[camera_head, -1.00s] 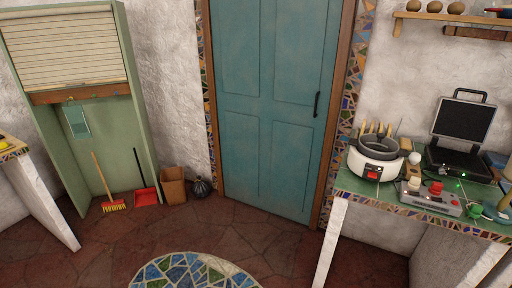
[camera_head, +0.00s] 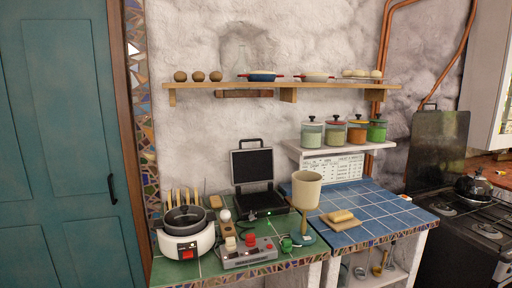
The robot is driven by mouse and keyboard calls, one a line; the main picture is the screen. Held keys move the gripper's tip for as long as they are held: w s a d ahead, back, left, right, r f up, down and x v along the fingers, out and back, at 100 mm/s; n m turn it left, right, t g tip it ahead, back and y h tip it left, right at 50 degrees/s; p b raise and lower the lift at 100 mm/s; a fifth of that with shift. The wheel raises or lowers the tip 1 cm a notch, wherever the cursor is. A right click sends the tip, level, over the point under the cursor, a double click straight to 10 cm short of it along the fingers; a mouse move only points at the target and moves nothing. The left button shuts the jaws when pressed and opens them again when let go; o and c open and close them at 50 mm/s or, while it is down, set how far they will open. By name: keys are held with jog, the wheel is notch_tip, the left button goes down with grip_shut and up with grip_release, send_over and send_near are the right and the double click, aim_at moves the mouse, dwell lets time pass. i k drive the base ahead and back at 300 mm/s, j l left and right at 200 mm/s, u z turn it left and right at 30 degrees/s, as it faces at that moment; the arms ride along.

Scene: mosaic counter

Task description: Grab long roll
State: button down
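A pale tan, elongated roll-like piece (camera_head: 341,215) lies on a small wooden board (camera_head: 345,226) on the blue-tiled counter, right of the middle. It looks like the long roll, but it is small in view and I cannot tell if it is one piece or two. Three round brown rolls (camera_head: 198,76) sit at the left of the wall shelf, and several pale rounded pieces (camera_head: 362,73) sit at its right end. My gripper is not in view.
A beige cup-shaped vessel on a stand (camera_head: 306,190) rises just left of the board. A white cooker (camera_head: 187,243), an open black press (camera_head: 258,198) and a button box (camera_head: 248,252) crowd the green counter. Blue tiles (camera_head: 385,208) right of the board are clear. A stove (camera_head: 460,230) stands farther right.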

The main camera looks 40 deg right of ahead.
aim_at(344, 215)
jog(key=i+l+z, duration=0.2)
jog(key=i+z, duration=0.2)
jog(key=i+l+z, duration=0.15)
jog(key=i+z, duration=0.25)
